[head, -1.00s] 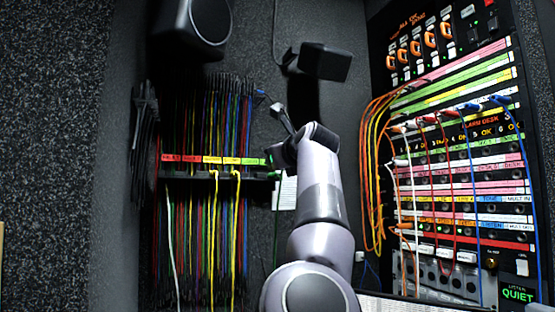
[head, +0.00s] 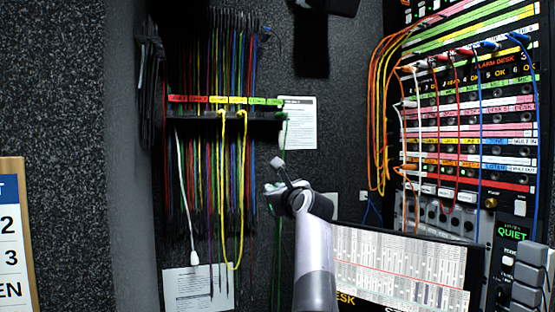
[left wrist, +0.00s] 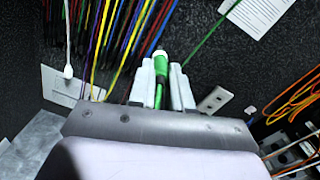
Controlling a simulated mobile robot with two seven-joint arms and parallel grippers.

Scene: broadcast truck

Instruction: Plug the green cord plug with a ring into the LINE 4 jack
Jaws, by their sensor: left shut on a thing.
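The green plug (left wrist: 159,94) with a pale ring near its end is between the two fingers of my left gripper (left wrist: 162,72) in the left wrist view. The fingers are shut on it. In the head view my left gripper (head: 275,176) is below and right of the cord rack, in front of the dark wall. The plug is too small to make out there. A green cord (head: 284,134) hangs from the rack's right end. The jack panel (head: 470,130) is at the right; I cannot read which jack is LINE 4. My right gripper is not in view.
The cord rack (head: 195,118) holds many coloured cords at the left. Orange, red and blue cords loop across the jack panel. A screen (head: 400,270) stands low, right of my left arm. A white sheet (head: 299,128) hangs on the wall.

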